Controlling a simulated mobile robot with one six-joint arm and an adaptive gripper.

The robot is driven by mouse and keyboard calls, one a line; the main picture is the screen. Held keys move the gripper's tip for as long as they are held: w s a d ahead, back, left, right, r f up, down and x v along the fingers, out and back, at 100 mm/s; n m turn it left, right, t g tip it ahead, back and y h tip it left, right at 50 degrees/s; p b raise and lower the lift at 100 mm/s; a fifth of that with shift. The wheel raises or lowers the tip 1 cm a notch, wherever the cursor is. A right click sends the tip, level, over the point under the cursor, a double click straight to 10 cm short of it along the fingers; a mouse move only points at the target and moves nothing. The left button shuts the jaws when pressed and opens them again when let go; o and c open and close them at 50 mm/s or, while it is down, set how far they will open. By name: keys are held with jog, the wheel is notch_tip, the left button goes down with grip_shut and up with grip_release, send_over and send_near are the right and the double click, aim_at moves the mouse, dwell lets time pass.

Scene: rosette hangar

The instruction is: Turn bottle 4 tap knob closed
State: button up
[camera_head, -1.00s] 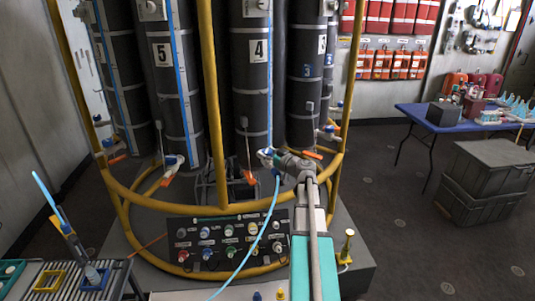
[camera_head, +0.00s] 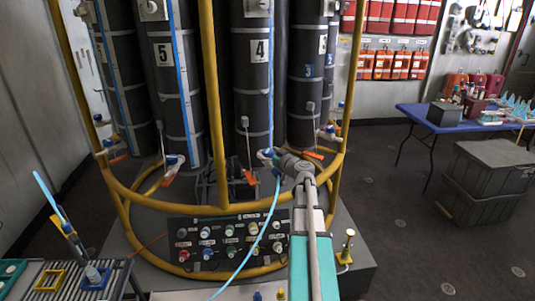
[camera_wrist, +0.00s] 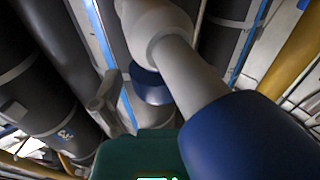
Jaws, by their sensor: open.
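Bottle 4 (camera_head: 257,75) is a tall dark cylinder with a white "4" label, in the middle of the head view. Its tap (camera_head: 265,154), white and blue, sits low on its front. My gripper (camera_head: 276,158) reaches in from the lower right and is close to the tap, partly covering it. The jaws are open; contact with the knob cannot be told.
A yellow rail (camera_head: 222,207) curves in front of the bottles, with a yellow upright to the left. A light blue hose (camera_head: 257,235) hangs beside my arm. A valve panel (camera_head: 215,240) lies below. Bottle 5 (camera_head: 170,85) stands left; a blue table (camera_head: 445,120) stands right.

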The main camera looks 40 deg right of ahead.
jog(key=shift+s, duration=0.2)
jog(key=s, duration=1.1)
jog(key=shift+s+d, duration=0.2)
jog(key=shift+s, duration=0.15)
